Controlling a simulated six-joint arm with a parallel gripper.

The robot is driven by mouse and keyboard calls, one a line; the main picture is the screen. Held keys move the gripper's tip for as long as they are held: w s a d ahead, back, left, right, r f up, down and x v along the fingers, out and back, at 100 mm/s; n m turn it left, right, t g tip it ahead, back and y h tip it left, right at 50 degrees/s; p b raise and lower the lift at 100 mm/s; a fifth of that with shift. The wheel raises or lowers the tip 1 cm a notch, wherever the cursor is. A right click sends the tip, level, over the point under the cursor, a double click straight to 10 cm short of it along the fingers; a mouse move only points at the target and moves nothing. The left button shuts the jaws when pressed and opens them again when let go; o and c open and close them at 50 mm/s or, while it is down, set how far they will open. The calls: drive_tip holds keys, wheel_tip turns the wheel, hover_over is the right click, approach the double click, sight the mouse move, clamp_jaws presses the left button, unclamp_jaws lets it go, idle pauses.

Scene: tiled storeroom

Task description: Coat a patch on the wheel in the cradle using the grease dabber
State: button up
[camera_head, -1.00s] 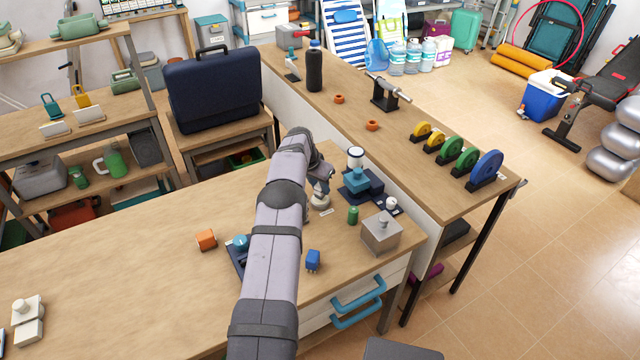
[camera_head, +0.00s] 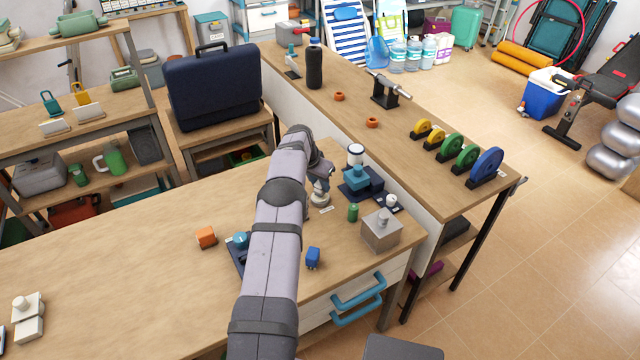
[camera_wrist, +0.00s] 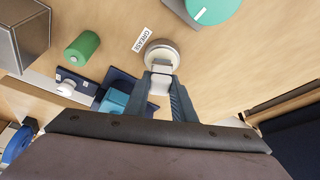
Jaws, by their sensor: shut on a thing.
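My gripper (camera_wrist: 163,90) is shut on the pale handle of the grease dabber (camera_wrist: 160,82), directly over a round, pale-rimmed grease pot (camera_wrist: 160,52). A "GREASE" label (camera_wrist: 141,39) lies beside the pot. I cannot tell whether the dabber's tip touches the grease. In the head view my gripper (camera_head: 322,184) points down at the pot (camera_head: 320,199). A round teal part (camera_head: 240,239), apparently the wheel, sits in a navy cradle (camera_head: 236,254), partly hidden by my arm. A teal disc, apparently the same part, shows at the wrist view's top edge (camera_wrist: 216,9).
Right of the pot are a navy holder with a teal block (camera_head: 357,176), a green cylinder (camera_head: 353,213), a white knob (camera_head: 391,201) and a grey box (camera_head: 381,232). An orange block (camera_head: 206,237) and a blue block (camera_head: 313,258) flank my arm. The bench's left half is mostly clear.

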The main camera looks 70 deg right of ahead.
drive_tip(key=shift+a+f+b, duration=0.1)
drive_tip(key=shift+f+b, duration=0.45)
drive_tip(key=shift+b, duration=0.1)
idle(2.2)
drive_tip(key=shift+r+p, duration=1.85)
drive_tip(key=shift+r, duration=1.75)
drive_tip(key=shift+w, duration=0.1)
